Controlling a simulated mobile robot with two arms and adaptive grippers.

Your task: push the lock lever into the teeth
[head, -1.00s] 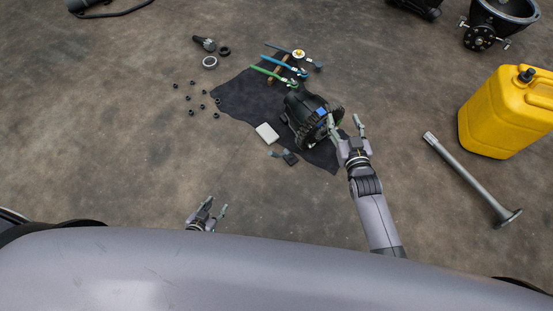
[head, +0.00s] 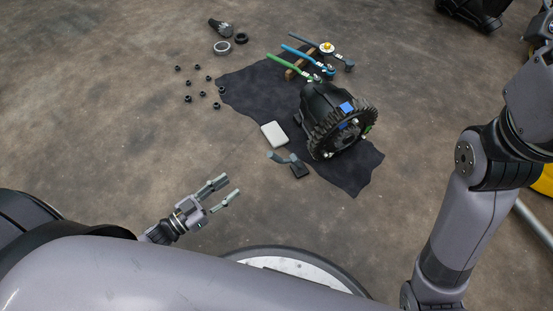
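A black geared unit (head: 322,103) with a large toothed ring (head: 341,132) sits on a dark cloth. A blue part (head: 346,107) shows at the ring's upper edge, and a small green part (head: 367,129) at its right side. I cannot tell which part is the lock lever, or whether it touches the teeth. My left gripper (head: 231,186) is open and empty, over the floor to the lower left of the unit and apart from it. My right arm (head: 458,220) rises at the right and leaves the picture; its gripper is out of view.
The dark cloth (head: 250,88) also carries green (head: 293,66), blue (head: 308,59) and dark-handled (head: 335,55) levers. A white block (head: 274,134) and a small dark pedal-like piece (head: 298,168) lie near the unit. Several black nuts (head: 188,98) are scattered at left. Floor around my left gripper is clear.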

